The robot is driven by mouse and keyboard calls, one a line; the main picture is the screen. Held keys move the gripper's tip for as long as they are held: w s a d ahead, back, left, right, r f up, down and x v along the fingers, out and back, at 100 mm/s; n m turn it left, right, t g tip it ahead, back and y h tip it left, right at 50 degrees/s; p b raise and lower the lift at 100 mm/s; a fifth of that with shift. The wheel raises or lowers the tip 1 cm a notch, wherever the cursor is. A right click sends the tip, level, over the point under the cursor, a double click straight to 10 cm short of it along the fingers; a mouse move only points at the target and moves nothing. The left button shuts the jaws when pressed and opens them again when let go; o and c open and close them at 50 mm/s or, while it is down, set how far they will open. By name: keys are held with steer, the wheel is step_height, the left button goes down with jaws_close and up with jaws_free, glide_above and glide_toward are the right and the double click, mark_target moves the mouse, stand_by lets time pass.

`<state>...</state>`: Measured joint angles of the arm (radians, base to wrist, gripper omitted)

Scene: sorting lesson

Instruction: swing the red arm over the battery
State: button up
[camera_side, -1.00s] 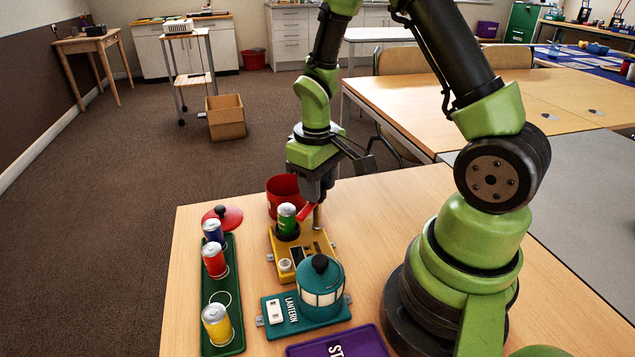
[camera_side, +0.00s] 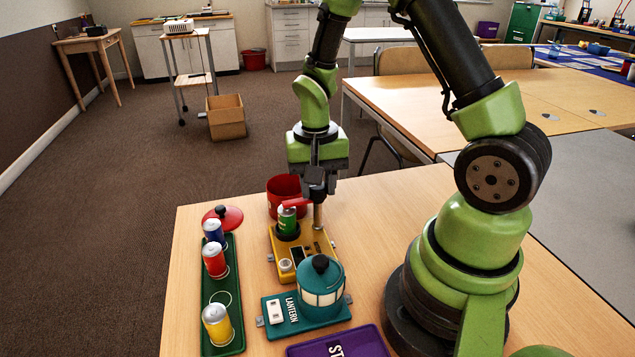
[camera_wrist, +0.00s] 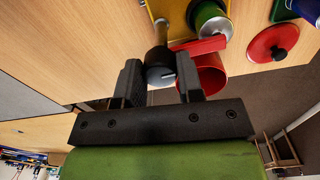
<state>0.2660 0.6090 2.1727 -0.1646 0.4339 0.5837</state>
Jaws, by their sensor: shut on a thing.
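The red arm (camera_side: 294,203) is a short bar on a dark round hub (camera_wrist: 160,66) atop a post (camera_side: 318,218) on the yellow tester base (camera_side: 292,267). The green battery (camera_side: 287,223) stands upright in the base's round holder. In the side view the bar reaches left across the battery's top edge; in the wrist view the bar (camera_wrist: 203,45) lies by the rim of the battery's silver top (camera_wrist: 217,29). I cannot tell whether they touch. My gripper (camera_wrist: 160,82) has its two fingers on either side of the hub and is shut on it, above the post.
A red bin (camera_side: 284,185) stands just behind the battery, a red lid (camera_side: 230,217) left of it. A green tray (camera_side: 222,296) holds blue, red and yellow batteries. A teal lantern (camera_side: 320,283) and purple tray (camera_side: 340,345) stand in front.

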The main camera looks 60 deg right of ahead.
steer(key=shift+m, duration=0.3)
steer(key=o, duration=0.9)
steer(key=shift+r, duration=0.1)
step_height(320, 180, up, 9)
steer(key=shift+w+f, duration=0.1)
steer(key=shift+w, duration=0.05)
steer(key=shift+r, duration=0.45)
